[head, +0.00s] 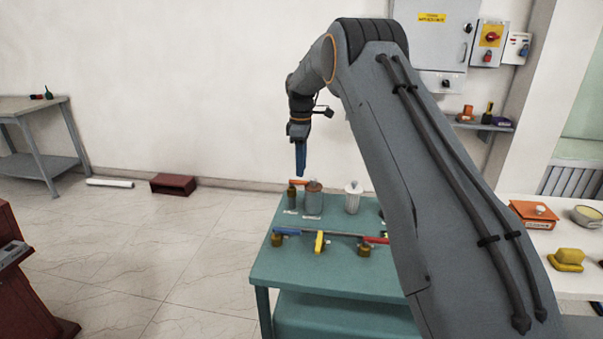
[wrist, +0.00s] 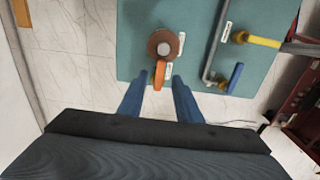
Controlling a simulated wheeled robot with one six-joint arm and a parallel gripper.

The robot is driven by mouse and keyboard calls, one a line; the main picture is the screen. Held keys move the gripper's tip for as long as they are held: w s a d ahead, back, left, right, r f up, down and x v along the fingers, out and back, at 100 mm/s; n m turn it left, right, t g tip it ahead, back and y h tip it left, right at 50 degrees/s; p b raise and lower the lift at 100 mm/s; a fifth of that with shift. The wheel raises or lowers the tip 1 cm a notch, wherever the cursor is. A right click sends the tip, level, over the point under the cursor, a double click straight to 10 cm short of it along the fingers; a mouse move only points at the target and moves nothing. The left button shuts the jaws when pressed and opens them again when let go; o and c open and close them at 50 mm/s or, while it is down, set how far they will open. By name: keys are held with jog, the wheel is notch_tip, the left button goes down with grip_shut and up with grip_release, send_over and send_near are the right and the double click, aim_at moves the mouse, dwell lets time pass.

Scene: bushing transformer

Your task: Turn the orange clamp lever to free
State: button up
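The orange clamp lever (wrist: 159,74) sticks out from beside a brown round-topped can (wrist: 161,38), its end pointing toward my gripper in the wrist view. In the head view the orange lever (head: 298,182) lies at the back left of the teal table, next to the grey can (head: 314,201). My gripper (head: 300,173) points down just above the lever there. In the wrist view its two blue fingers (wrist: 159,80) are open, with the lever appearing between their tips. I cannot tell whether they touch it or how much height separates them.
The teal table (head: 285,262) also bears a white ribbed bushing (head: 353,198), a pipe with a blue handle (head: 286,231), a yellow handle (head: 319,242) and a red handle (head: 376,240). A white table (head: 560,285) stands at the right.

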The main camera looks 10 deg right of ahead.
aim_at(301, 181)
jog(key=shift+f+p, duration=0.7)
jog(key=shift+f, duration=1.45)
jog(key=shift+c, duration=0.4)
grip_shut()
